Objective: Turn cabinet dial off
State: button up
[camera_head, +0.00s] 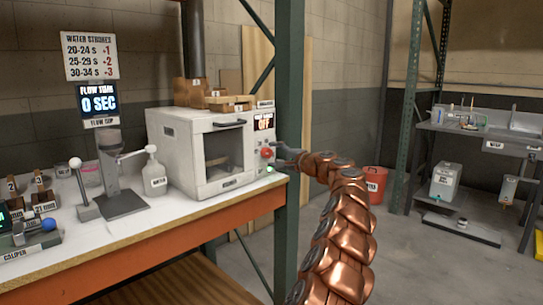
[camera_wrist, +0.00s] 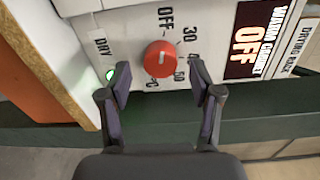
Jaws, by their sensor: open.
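The red round dial (camera_head: 267,153) is on the right part of the white cabinet's (camera_head: 185,150) front, below a display (camera_head: 264,122) reading OFF. In the wrist view the dial (camera_wrist: 160,59) has a pale mark on its face; I cannot tell surely which label it points at. OFF and numbers including 30 ring it. My gripper (camera_head: 284,153) is open in front of the dial. In the wrist view its fingertips (camera_wrist: 160,68) are apart, one on each side of the dial, with visible gaps. A green light (camera_wrist: 110,75) glows by the left finger.
A green post (camera_head: 289,120) stands close beside the cabinet and my arm. The bench (camera_head: 120,225) holds a white bottle (camera_head: 154,172) and a metal stand (camera_head: 115,170) left of the cabinet. A red bucket (camera_head: 375,183) is on the floor behind my arm.

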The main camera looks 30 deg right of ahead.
jog(key=shift+s+d+r, duration=0.1)
jog(key=shift+s+r, duration=0.1)
jog(key=shift+s, duration=0.5)
jog(key=shift+s+d+f, duration=0.1)
jog(key=shift+s, duration=0.55)
jog(key=v, duration=0.7)
jog(key=shift+s, duration=0.15)
